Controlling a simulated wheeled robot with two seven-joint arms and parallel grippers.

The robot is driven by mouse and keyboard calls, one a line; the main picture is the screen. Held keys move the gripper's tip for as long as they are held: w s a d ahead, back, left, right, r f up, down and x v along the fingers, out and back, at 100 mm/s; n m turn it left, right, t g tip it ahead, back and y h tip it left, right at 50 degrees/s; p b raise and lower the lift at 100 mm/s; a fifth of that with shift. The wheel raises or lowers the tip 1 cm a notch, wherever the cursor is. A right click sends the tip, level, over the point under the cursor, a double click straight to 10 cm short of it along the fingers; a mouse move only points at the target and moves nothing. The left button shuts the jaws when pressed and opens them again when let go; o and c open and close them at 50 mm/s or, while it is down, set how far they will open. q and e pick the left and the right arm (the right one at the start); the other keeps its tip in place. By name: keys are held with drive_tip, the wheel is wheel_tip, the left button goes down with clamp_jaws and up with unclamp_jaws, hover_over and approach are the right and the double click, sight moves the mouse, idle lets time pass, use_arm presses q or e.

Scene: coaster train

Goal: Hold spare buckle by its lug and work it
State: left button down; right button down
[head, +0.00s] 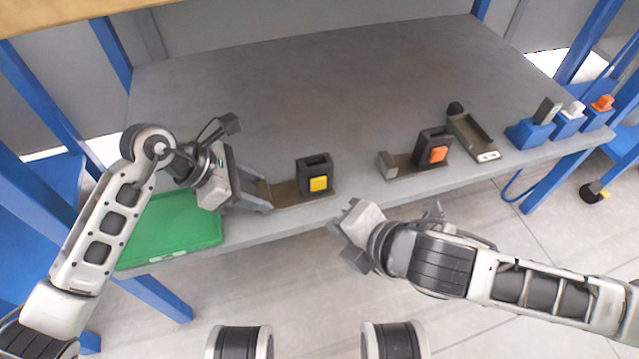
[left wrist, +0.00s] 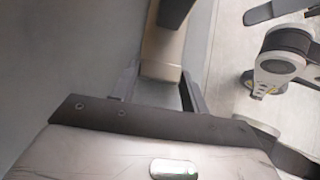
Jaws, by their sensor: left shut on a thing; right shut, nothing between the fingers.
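A dark buckle with a yellow button (head: 314,172) stands upright on a brown base plate (head: 290,196) near the table's front edge. A tan lug (head: 263,188) is at the plate's left end. My left gripper (head: 266,201) is shut on this lug, which also shows between the fingers in the left wrist view (left wrist: 162,55). A second buckle with an orange button (head: 434,148) stands on a similar plate further right, with its own lug (head: 387,164) free. No label shows which is the spare. My right gripper (head: 345,232) is shut and empty, in front of the table edge.
A green tray (head: 172,232) lies at the table's left front, below my left arm. A dark open holder (head: 470,137) is right of the orange-button buckle. Several blue blocks (head: 530,133) with small items stand at the right end. The table's back is clear.

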idle(0.3)
use_arm(q)
drive_tip(key=c, duration=0.7)
unclamp_jaws()
drive_tip(key=shift+o, duration=0.2)
drive_tip(key=v, duration=0.7)
drive_tip(key=s+d, duration=0.3)
drive_tip(key=s, duration=1)
drive_tip(key=shift+s+d+r, duration=0.2)
drive_tip(key=shift+s+d, duration=0.1)
drive_tip(key=shift+s, duration=0.05)
drive_tip(key=shift+d, duration=0.1)
